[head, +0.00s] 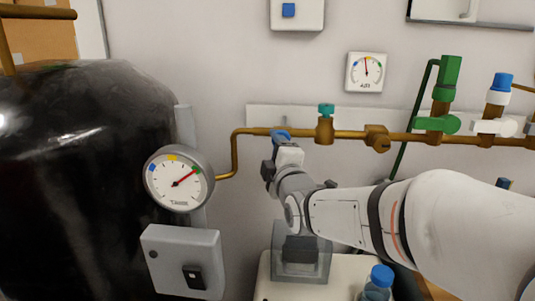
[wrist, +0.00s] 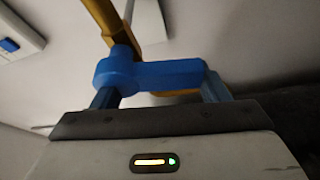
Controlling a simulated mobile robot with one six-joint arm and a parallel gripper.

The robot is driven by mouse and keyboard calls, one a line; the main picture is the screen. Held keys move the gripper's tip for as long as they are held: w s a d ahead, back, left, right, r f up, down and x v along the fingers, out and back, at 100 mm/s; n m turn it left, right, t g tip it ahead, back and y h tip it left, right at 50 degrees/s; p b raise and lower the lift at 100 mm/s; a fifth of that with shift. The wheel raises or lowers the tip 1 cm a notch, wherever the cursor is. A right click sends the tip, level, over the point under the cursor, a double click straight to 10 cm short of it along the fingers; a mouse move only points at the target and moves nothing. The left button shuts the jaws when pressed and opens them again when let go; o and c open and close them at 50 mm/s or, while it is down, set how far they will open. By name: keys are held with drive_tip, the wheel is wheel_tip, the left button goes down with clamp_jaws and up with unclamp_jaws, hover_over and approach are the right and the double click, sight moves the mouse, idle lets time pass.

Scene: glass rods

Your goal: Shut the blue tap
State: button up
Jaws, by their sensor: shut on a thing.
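The blue tap (head: 281,133) sits on the brass pipe at the left end of its level run, partly hidden by my gripper (head: 274,158). In the wrist view the tap's round blue hub (wrist: 117,71) is at the left, and its straight blue handle (wrist: 168,73) runs to the right. My gripper (wrist: 160,88) is shut on the blue tap, with one finger below the hub and the other at the handle's right end. The exact contact under the handle is hidden.
A teal tap (head: 326,110), a green tap (head: 437,124) and a white tap (head: 496,127) stand further right on the pipe. A round gauge (head: 178,179) is beside the black tank (head: 70,190) at left. A blue-capped bottle (head: 378,283) stands below my arm.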

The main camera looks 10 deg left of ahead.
drive_tip(key=shift+d+f+n+g, duration=0.2)
drive_tip(key=shift+d+n+g, duration=0.2)
drive_tip(key=shift+n, duration=0.6)
drive_tip(key=o, duration=1.4)
drive_tip(key=v, duration=0.7)
drive_tip(key=shift+s+d, duration=0.15)
drive_tip(key=shift+s, duration=0.2)
drive_tip(key=shift+r, duration=0.1)
